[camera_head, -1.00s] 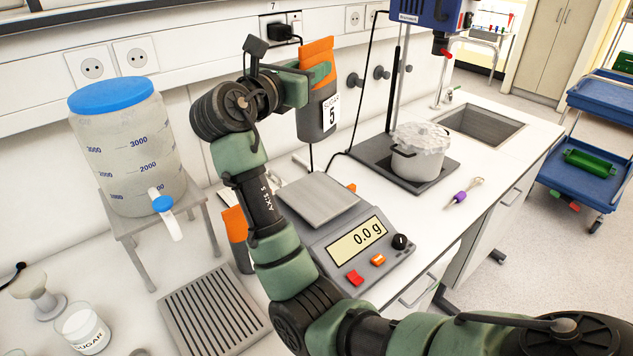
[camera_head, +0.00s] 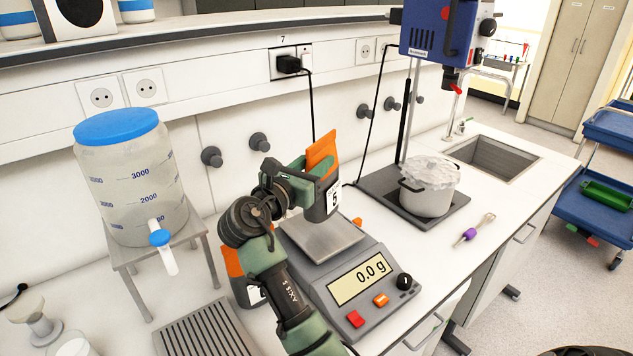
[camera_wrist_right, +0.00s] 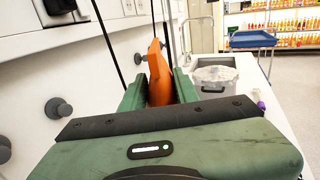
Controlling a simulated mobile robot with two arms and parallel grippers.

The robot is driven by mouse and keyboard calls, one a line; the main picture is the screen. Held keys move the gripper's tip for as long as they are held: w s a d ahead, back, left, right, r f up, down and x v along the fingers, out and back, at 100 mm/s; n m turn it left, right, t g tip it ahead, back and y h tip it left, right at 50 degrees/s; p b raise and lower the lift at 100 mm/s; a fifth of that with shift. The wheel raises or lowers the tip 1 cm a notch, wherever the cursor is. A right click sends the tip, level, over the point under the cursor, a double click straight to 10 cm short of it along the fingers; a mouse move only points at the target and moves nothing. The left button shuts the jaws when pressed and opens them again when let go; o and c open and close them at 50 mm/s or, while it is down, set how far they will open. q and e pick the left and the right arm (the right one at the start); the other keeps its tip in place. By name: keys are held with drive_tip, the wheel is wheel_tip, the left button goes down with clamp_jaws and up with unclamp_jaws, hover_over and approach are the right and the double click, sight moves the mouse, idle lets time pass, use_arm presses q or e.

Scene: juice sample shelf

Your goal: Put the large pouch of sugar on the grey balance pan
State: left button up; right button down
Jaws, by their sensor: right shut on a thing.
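My right gripper (camera_head: 312,180) is shut on an orange-topped, dark grey sugar pouch (camera_head: 322,152) with a white label marked 5. The pouch is close to upright, its lower end just over the back of the grey balance pan (camera_head: 318,246). I cannot tell for sure whether it touches the pan; the balance display (camera_head: 358,283) reads 0.0 g. In the right wrist view the orange pouch top (camera_wrist_right: 159,75) stands between the two green fingers. A second orange-topped pouch (camera_head: 232,262) stands left of the balance, partly hidden by my arm. My left gripper is not in view.
A blue-lidded carboy (camera_head: 130,185) on a stand is at the left, with a slotted grey tray (camera_head: 205,330) in front. A stirrer stand with a covered pot (camera_head: 427,190) is right of the balance. A purple-handled tool (camera_head: 470,236) lies on the bench nearby.

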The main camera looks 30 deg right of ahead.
drive_tip(key=shift+f, duration=2.55)
drive_tip(key=c, duration=1.1)
unclamp_jaws()
drive_tip(key=shift+f, duration=0.2)
drive_tip(key=shift+o, duration=0.2)
drive_tip(key=shift+s, duration=0.1)
drive_tip(key=shift+r, duration=0.2)
